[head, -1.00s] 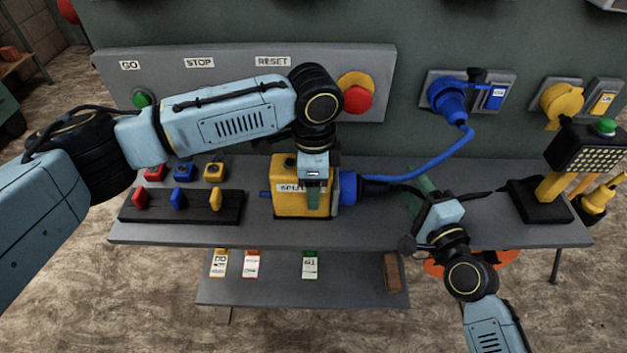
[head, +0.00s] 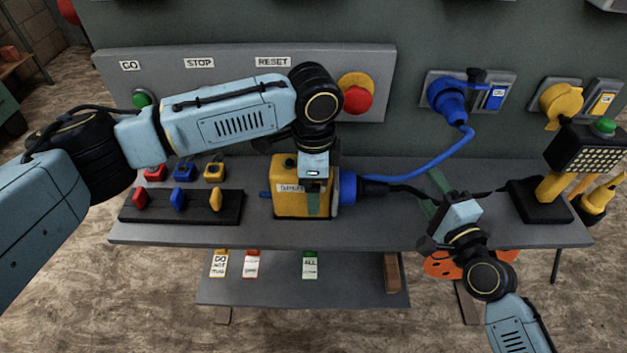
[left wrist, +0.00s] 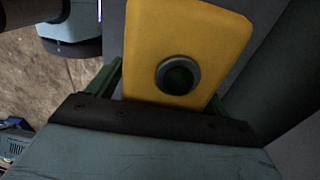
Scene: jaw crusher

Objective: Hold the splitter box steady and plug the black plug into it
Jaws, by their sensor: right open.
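The yellow splitter box (head: 287,204) stands on the grey bench. My left gripper (head: 313,203) reaches down onto it from above, and in the left wrist view its green fingers lie on either side of the yellow box (left wrist: 190,30), shut on it. The black plug (head: 371,189) is at the blue socket (head: 347,188) on the box's right side, in line with it and apparently in it; the exact depth cannot be told. Its black cable runs right, past my right gripper (head: 438,187). My right gripper is open, to the right of the plug and apart from it.
A blue plug (head: 448,98) sits in the wall panel, its blue cable drooping towards the splitter box. A lamp on a yellow post (head: 551,187) stands at the bench's right end. A black rack with coloured pieces (head: 233,210) lies left of the box. A red stop button (head: 358,98) is behind.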

